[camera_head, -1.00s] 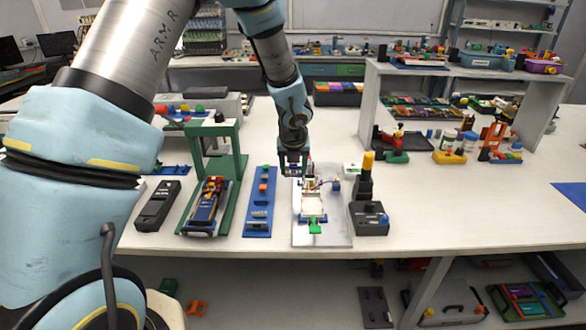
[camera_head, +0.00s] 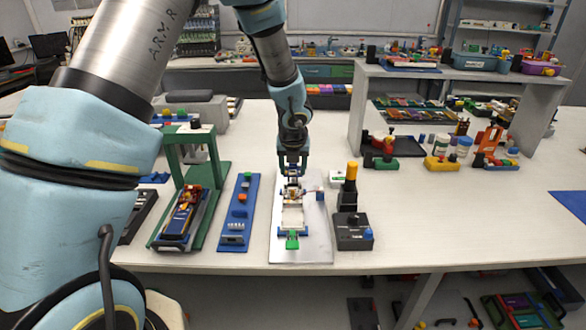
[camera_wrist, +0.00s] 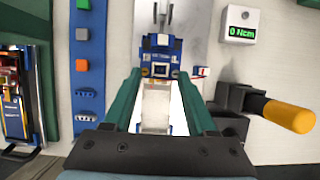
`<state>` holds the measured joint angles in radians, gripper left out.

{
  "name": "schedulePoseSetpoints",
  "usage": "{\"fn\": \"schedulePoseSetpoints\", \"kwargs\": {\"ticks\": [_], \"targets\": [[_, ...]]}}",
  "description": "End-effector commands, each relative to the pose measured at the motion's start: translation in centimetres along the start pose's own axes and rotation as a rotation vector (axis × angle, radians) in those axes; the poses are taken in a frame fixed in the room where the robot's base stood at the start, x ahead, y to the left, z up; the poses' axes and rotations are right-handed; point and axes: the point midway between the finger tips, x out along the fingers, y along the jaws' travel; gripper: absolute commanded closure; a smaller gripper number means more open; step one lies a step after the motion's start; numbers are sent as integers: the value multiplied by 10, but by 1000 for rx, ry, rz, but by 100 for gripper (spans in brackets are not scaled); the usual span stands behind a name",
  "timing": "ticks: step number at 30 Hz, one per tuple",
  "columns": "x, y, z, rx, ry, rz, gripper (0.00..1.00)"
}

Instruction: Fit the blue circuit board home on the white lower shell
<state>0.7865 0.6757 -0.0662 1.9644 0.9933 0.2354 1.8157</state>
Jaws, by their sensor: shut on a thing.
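My gripper (camera_head: 293,168) hangs over the far end of the holding fixture in the head view. In the wrist view its two green fingers (camera_wrist: 160,78) are shut on a blue piece with dark parts, which looks like the blue circuit board (camera_wrist: 160,68). The white lower shell (camera_head: 292,216) lies in a blue fixture on a pale plate; in the wrist view a white surface that looks like it (camera_wrist: 157,108) shows between the fingers. The board overlaps the fixture's far end in the wrist view, so I cannot tell whether it touches the shell.
A black box with a yellow-topped post (camera_head: 350,192) stands close right of the plate. A small display box (camera_wrist: 240,25) reads 0 Ncm. A blue strip with buttons (camera_head: 239,215) and a green frame stand (camera_head: 220,185) are on the left.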

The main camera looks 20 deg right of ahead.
Motion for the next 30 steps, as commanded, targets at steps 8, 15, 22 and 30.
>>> {"fn": "schedulePoseSetpoints", "kwargs": {"ticks": [8, 15, 22, 30], "targets": [[26, 0, -11, 0, 1, 0, 98], [45, 0, -19, -1, 0, 0, 98], [50, 0, -21, -1, 0, 0, 98], [50, 0, -21, -1, 0, 0, 98]]}}
